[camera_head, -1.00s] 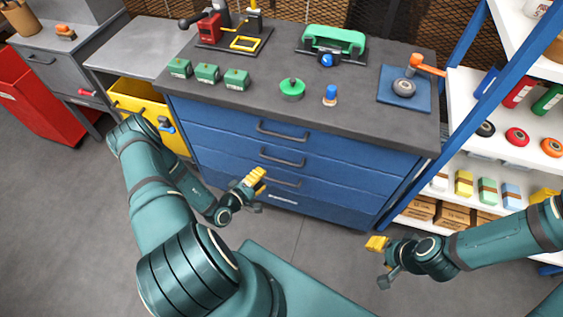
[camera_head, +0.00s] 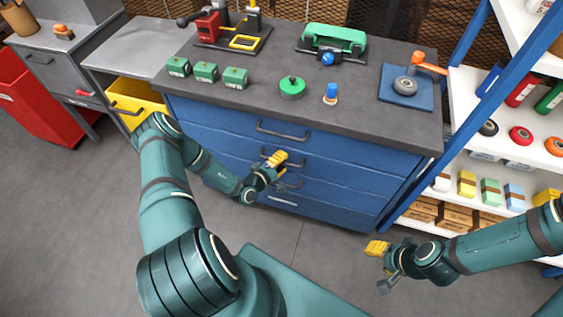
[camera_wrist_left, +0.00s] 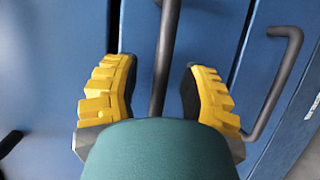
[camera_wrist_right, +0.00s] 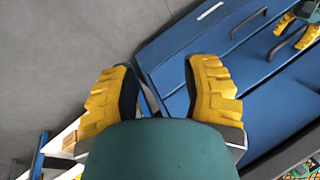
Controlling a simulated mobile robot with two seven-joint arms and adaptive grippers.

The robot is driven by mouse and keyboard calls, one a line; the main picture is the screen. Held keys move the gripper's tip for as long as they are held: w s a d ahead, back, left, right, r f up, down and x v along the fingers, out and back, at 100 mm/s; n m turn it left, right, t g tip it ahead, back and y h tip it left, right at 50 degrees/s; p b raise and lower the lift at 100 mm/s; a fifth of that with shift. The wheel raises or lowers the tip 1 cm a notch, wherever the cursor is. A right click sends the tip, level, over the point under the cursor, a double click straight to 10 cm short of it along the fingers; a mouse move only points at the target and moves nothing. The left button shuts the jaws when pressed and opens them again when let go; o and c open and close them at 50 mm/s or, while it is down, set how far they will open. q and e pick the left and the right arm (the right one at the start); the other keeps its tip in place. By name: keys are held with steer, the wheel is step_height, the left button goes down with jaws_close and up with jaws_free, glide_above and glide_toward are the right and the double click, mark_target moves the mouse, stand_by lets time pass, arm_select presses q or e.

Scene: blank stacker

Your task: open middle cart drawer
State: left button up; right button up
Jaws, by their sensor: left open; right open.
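The blue drawer cart (camera_head: 395,150) stands ahead with its drawers shut. The middle drawer (camera_head: 345,178) has a dark bar handle, mostly hidden behind my left gripper (camera_head: 277,166) in the head view. In the left wrist view, the middle handle (camera_wrist_left: 166,55) runs between the two yellow fingertips of my open left gripper (camera_wrist_left: 160,92). Gaps show on both sides of the bar, so the fingers are not closed on it. The lower drawer handle (camera_wrist_left: 284,80) lies to the right of the fingers. My right gripper (camera_head: 378,262) is open and empty, away from the cart front at the right.
The top drawer handle (camera_head: 283,132) is above my left gripper. A shelf rack (camera_head: 470,140) with blue posts stands close on the right. Bare floor (camera_head: 310,235) lies in front of the cart.

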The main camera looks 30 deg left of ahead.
arm_select(q)
jaws_close()
steer(key=s+d+p, duration=0.2)
steer(key=s+p, duration=0.2)
steer(key=s, duration=0.7)
steer(key=s+d+p, duration=0.3)
steer(key=s+p, duration=0.2)
steer(key=s, duration=0.7)
steer(key=shift+s+d, duration=0.15)
steer(key=shift+d, duration=0.2)
arm_select(e)
step_height(320, 180, up, 9)
steer(key=w, duration=0.2)
steer(key=shift+d+r+t, duration=0.2)
steer(key=shift+d+t, duration=0.05)
steer(key=shift+t, duration=0.05)
